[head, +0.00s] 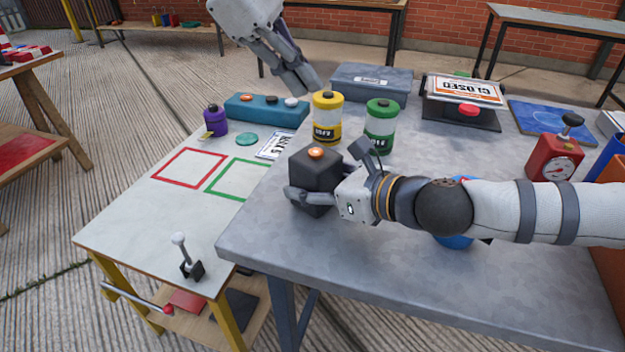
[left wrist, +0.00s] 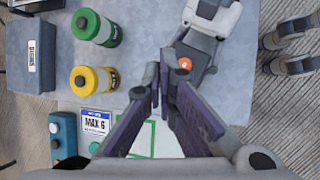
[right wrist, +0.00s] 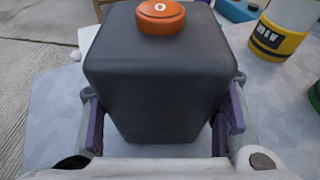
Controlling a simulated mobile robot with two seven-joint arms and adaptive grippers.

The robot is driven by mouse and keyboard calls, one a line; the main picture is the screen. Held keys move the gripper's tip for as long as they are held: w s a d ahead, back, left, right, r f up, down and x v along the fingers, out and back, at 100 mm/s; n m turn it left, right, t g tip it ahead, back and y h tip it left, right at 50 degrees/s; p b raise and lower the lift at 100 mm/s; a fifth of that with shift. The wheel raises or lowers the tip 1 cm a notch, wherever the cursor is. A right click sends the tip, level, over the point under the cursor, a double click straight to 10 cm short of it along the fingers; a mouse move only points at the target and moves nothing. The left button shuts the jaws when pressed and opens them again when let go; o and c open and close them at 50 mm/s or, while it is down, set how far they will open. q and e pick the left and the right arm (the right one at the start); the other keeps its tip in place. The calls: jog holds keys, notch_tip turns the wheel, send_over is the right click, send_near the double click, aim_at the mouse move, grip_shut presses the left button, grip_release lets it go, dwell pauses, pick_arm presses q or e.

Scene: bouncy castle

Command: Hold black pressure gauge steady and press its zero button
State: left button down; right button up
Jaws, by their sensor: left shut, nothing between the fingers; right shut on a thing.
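The black pressure gauge (head: 318,172) is a dark block standing upright at the left edge of the grey table. Its round orange button on top (head: 316,152), marked 0, also shows in the right wrist view (right wrist: 160,14). No dial face shows. My right gripper (head: 312,197) is shut on the gauge, with a finger on each side of the block, as the right wrist view shows. My left gripper (head: 303,82) is shut and empty, pointing down, above and behind the gauge. In the left wrist view the button (left wrist: 185,63) lies just beyond its fingertips, apart from them.
Yellow (head: 327,118) and green (head: 381,125) canisters stand behind the gauge. A lower white table (head: 130,212) adjoins on the left.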

aim_at(316, 154)
pick_arm(q)
jog(key=f+h, duration=0.1)
jog(key=f, duration=0.1)
jog(key=s+d+f+m+t, duration=0.1)
jog(key=f, duration=0.2)
jog(key=s+d+f+h, duration=0.1)
jog(key=f, duration=0.1)
jog(key=shift+s+f+m+h, duration=0.15)
jog(key=shift+m+h, duration=0.15)
jog(key=shift+m, duration=0.1)
jog(key=shift+f, duration=0.1)
dwell(1.1)
jog(key=shift+f, duration=0.35)
dwell(0.4)
jog(key=shift+r, duration=0.45)
